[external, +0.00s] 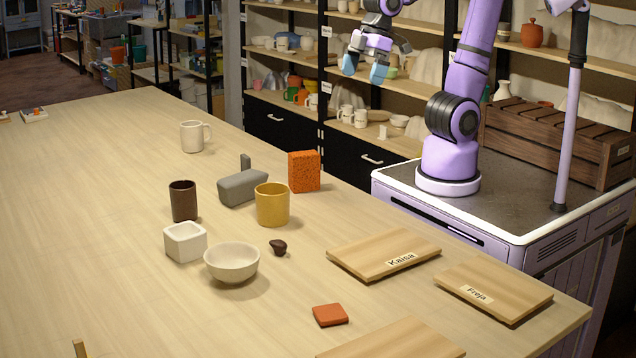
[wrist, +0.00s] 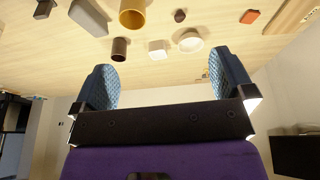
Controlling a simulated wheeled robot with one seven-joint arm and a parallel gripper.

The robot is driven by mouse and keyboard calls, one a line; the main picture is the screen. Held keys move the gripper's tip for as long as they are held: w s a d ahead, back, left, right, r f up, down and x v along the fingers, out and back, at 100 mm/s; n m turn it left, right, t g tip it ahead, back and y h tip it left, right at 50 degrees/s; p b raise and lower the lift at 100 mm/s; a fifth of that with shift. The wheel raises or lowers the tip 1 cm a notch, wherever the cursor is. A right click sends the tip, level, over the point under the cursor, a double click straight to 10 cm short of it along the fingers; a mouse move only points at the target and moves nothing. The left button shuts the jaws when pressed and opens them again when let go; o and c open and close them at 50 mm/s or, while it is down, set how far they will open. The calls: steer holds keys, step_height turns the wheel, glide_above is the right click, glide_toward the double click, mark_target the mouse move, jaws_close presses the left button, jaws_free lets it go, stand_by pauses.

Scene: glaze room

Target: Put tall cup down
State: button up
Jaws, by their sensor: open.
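No cup is in my gripper. A dark brown, straight-sided cup (external: 183,201) stands upright on the table, left of a wider mustard-yellow cup (external: 272,205). I cannot tell for certain which one is the tall cup. In the wrist view the dark cup (wrist: 119,49) and the yellow cup (wrist: 132,14) show beyond the fingers. My gripper (external: 364,70) is raised at the back, well away from the cups, in front of the shelves. Its blue fingers are apart with nothing between them, as the wrist view also shows (wrist: 162,80).
Near the cups are a white square pot (external: 185,243), a round bowl (external: 231,264), a dark lump (external: 278,247), a grey block (external: 242,187), an orange sponge (external: 304,171) and a white mug (external: 192,137). Boards labelled Kaisa (external: 370,253) and Freja (external: 480,293) are bare.

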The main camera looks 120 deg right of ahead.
steer(key=s+a+r+t, duration=0.1)
steer(key=s+a, duration=0.1)
steer(key=s, duration=0.8)
steer(key=shift+s+a+r+t, duration=0.15)
steer(key=shift+a+t, duration=0.2)
steer(key=shift+t, duration=0.05)
